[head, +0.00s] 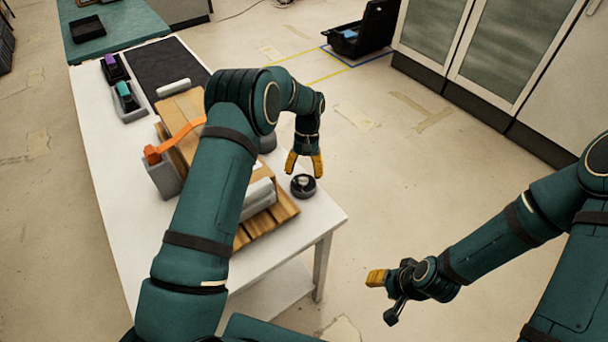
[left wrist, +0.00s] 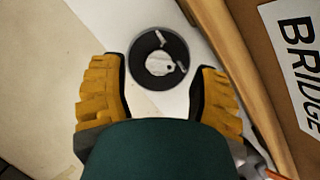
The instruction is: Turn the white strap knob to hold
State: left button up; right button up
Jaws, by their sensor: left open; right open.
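The white strap knob (head: 302,182) sits on a round dark base near the right edge of the white table. In the left wrist view the white knob (left wrist: 157,63) lies in the dark ring (left wrist: 140,74), ahead of and between my fingers. My left gripper (head: 304,164) is open, with yellow fingertips pointing down just above the knob; it appears apart from it. The fingers also frame the knob in the left wrist view (left wrist: 158,95). My right gripper (head: 384,295) is open and empty, over the floor to the right of the table.
A panel marked "BRIDGE" (left wrist: 297,60) is right of the knob in the wrist view.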

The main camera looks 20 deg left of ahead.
pick_arm(q)
jog(key=v, duration=1)
jog(key=shift+r, duration=0.25)
